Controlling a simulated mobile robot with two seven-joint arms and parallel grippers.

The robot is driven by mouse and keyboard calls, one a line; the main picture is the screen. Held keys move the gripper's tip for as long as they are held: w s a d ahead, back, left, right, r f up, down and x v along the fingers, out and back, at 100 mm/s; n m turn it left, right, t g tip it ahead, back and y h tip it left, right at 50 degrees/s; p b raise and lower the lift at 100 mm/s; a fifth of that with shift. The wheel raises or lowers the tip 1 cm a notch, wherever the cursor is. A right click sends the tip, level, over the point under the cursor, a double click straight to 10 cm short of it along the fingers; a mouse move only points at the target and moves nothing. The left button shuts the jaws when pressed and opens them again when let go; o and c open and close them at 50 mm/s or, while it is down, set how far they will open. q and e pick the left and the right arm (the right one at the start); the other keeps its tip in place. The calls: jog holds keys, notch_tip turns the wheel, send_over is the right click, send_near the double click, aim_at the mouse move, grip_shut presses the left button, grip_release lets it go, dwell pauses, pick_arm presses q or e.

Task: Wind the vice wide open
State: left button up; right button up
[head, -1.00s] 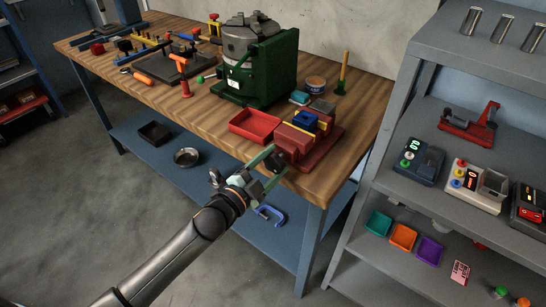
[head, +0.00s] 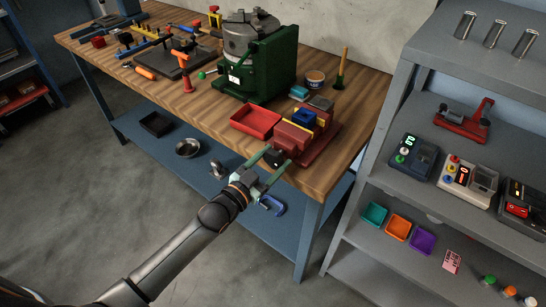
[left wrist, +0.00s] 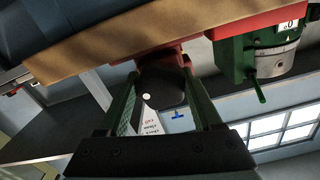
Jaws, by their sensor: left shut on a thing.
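The red vice (head: 318,148) sits at the front right edge of the wooden bench. A blue piece (head: 303,118) lies at its jaws, by a yellow strip (head: 296,130). I cannot tell how wide the jaw gap is. My left gripper (head: 271,168) reaches up from the front, at the vice's near end. It is shut on the dark vice handle (head: 277,157). In the left wrist view the dark handle (left wrist: 163,88) lies between the two green fingers of my left gripper (left wrist: 158,85), below the red vice body (left wrist: 150,52). My right gripper is in no view.
A red tray (head: 256,122) is left of the vice, with a green machine (head: 262,65) behind. The bench's front edge (head: 225,135) is close to my left arm. A grey shelf unit (head: 385,185) stands at the right. A blue clamp (head: 271,206) is on the lower shelf.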

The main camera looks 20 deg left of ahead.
pick_arm(q)
jog(key=shift+r, duration=0.15)
dwell(0.3)
jog(key=o, duration=1.4)
jog(key=shift+w, duration=0.1)
jog(key=v, duration=1.2)
jog(key=shift+s, duration=0.3)
jog(key=s+d+f+n+g+y, duration=0.1)
jog(key=s+f+g, duration=0.1)
jog(key=s+f, duration=0.2)
jog(key=s+d+f+n+g+y, duration=0.1)
jog(key=s+f+n+g, duration=0.1)
jog(key=s+f, duration=0.3)
jog(key=s+d+f+n+g+y, duration=0.1)
jog(key=s+f+g+y, duration=0.1)
jog(key=f, duration=0.7)
jog(key=shift+s+f+n+g, duration=0.15)
jog(key=shift+s+g, duration=0.3)
jog(key=shift+s, duration=0.25)
jog(key=shift+s+f+n+g, duration=0.15)
jog(key=shift+s+g, duration=0.3)
jog(key=shift+s, duration=0.25)
